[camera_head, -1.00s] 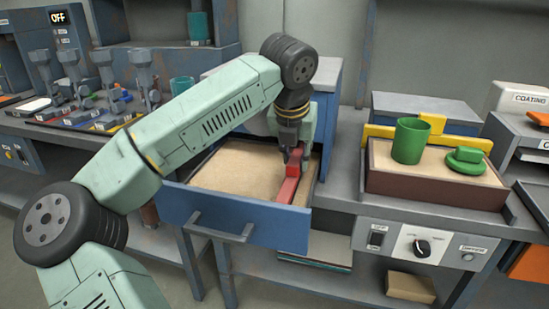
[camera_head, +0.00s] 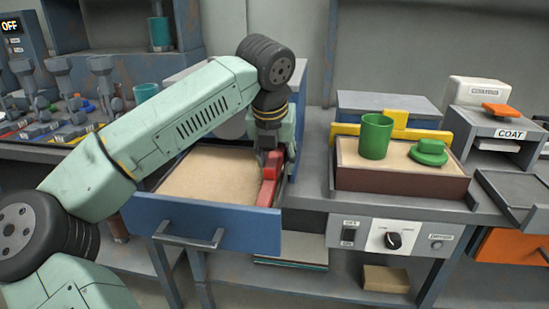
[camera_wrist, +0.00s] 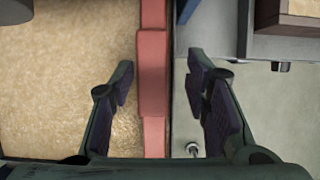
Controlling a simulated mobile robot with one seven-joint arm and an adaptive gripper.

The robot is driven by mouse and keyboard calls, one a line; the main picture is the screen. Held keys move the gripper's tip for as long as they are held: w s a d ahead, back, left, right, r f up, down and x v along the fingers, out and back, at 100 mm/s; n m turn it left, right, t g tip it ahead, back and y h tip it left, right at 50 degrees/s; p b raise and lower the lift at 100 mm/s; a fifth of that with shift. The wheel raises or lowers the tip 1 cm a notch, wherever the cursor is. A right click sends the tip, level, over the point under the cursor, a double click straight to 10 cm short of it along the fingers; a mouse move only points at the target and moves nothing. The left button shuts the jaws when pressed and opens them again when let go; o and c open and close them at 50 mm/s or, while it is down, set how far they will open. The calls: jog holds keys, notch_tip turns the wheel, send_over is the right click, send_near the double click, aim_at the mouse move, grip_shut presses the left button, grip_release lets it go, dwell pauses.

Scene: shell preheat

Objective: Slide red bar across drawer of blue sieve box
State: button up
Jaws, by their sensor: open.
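The blue sieve box's drawer (camera_head: 208,217) is pulled out and holds a flat bed of tan sand (camera_head: 207,176). The red bar (camera_head: 268,190) lies along the drawer's right side, running front to back, with a raised block on it. In the wrist view the red bar (camera_wrist: 153,75) runs up the middle, with sand to its left. My gripper (camera_head: 271,160) is over the bar. In the wrist view my gripper (camera_wrist: 160,95) is open, with one finger on each side of the raised block and gaps showing.
A brown sand tray (camera_head: 400,184) with a yellow bar (camera_head: 397,131), green cup (camera_head: 375,137) and green knobbed piece (camera_head: 430,152) stands right of the drawer. A control panel (camera_head: 392,237) is below it. Small tools (camera_head: 60,130) stand at left.

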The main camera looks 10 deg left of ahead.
jog(key=shift+a, duration=0.15)
jog(key=shift+s+r, duration=0.1)
jog(key=shift+r, duration=0.2)
jog(key=v, duration=1.1)
jog(key=shift+r, duration=0.2)
